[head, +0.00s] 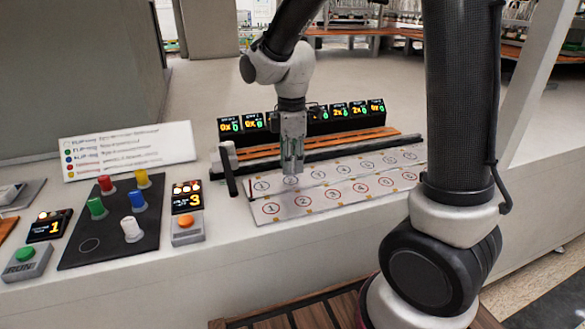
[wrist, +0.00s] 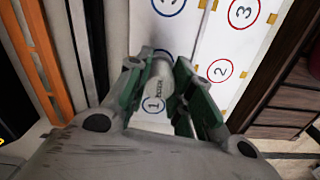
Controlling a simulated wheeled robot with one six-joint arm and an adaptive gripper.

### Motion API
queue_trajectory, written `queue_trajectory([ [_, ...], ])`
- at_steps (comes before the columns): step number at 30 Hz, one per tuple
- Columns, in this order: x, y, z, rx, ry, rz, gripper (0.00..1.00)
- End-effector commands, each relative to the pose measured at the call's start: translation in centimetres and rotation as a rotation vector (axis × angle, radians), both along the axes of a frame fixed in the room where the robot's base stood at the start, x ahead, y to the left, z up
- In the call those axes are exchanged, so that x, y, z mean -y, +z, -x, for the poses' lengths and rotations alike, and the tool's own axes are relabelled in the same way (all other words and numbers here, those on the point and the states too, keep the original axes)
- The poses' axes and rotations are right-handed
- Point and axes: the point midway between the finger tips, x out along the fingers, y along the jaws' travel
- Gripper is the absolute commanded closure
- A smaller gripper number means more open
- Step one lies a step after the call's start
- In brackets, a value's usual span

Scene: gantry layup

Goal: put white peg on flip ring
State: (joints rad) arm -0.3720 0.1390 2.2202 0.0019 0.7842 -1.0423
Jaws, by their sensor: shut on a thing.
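My gripper (head: 291,172) hangs over the left part of the white numbered board (head: 293,208). In the wrist view its green-padded fingers (wrist: 160,88) are shut on a white cylindrical peg (wrist: 160,72), held roughly upright. Blue ring 1 (wrist: 153,104) shows just beside the peg, and red ring 2 (wrist: 220,70) lies off to the right. I cannot tell whether the peg touches the board. Another white peg (head: 131,229) stands on the black pad (head: 107,248) at left. No ring is legibly labelled flip.
The pad also holds red (head: 105,184), yellow (head: 143,178), green (head: 97,207) and blue (head: 137,200) pegs. An orange button (head: 185,222) stands between pad and board. Behind the board are a dark rail, an orange strip (head: 360,138) and several small displays (head: 343,111).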

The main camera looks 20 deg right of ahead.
Motion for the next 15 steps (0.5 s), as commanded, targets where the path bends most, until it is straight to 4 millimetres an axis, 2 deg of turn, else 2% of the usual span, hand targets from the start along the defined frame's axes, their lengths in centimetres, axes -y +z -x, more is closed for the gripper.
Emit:
queue_trajectory([
  [1,0.0,-0.9,0.0,-0.003,0.000,0.002,1.00],
  [4,0.0,-1.9,0.0,-0.001,0.000,0.001,1.00],
  [15,0.0,-2.4,0.0,0.000,0.000,0.000,1.00],
])
